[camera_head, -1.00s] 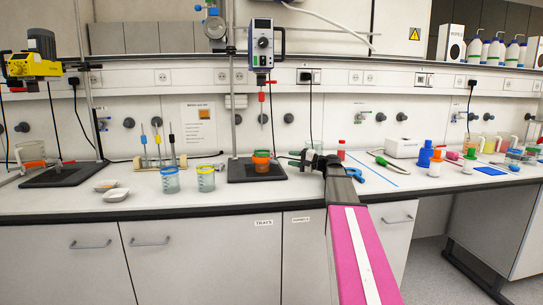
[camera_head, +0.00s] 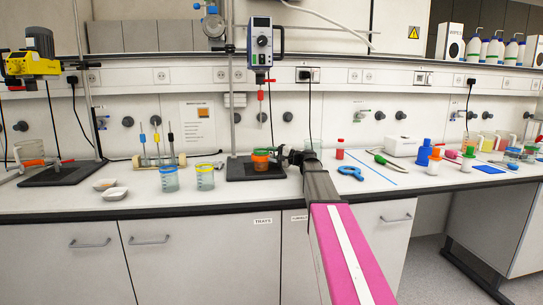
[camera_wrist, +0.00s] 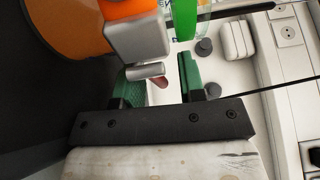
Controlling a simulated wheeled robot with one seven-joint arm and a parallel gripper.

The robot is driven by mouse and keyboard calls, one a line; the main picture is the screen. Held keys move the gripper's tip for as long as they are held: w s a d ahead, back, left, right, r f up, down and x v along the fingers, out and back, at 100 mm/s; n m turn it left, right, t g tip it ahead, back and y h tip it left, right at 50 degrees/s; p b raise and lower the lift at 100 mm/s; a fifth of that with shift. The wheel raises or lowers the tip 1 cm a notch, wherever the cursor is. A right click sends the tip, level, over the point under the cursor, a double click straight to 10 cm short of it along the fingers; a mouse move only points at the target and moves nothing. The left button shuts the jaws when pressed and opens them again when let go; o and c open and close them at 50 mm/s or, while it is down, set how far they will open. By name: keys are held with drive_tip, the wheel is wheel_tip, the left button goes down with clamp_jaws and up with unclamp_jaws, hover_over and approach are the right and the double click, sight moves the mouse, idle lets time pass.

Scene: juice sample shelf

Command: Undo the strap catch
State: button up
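A small vessel with an orange band (camera_head: 261,161) stands on the black stand plate under the stirrer in the head view. My gripper (camera_head: 281,153) is at its right side. In the wrist view, a broad orange round surface (camera_wrist: 60,25) is at upper left, with a grey block (camera_wrist: 137,37) and a short silver pin (camera_wrist: 145,71) beside it; these look like the strap catch. My gripper's green fingers (camera_wrist: 161,82) are apart, with the pin's end near the gap between them. A small reddish tip shows in that gap. I cannot tell whether either finger touches the catch.
The stirrer (camera_head: 262,45) hangs above the vessel on a stand rod. Two beakers (camera_head: 169,179) (camera_head: 205,177) stand to the left of the black plate (camera_head: 240,172). A blue tool (camera_head: 350,172) and a red-capped bottle (camera_head: 340,150) are to the right. The bench front between is clear.

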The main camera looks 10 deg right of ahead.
clamp_jaws()
drive_tip(key=shift+s+t, duration=0.1)
drive_tip(key=shift+t, duration=0.2)
drive_tip(key=shift+d+m+h, duration=0.1)
drive_tip(key=shift+m+h, duration=0.3)
drive_tip(key=shift+m, duration=0.1)
drive_tip(key=shift+d+m+t+h, duration=0.15)
drive_tip(key=shift+m+t+h, duration=0.2)
drive_tip(key=shift+t, duration=0.45)
unclamp_jaws()
drive_tip(key=v, duration=1)
drive_tip(key=shift+s+d, duration=0.1)
drive_tip(key=shift+d, duration=0.25)
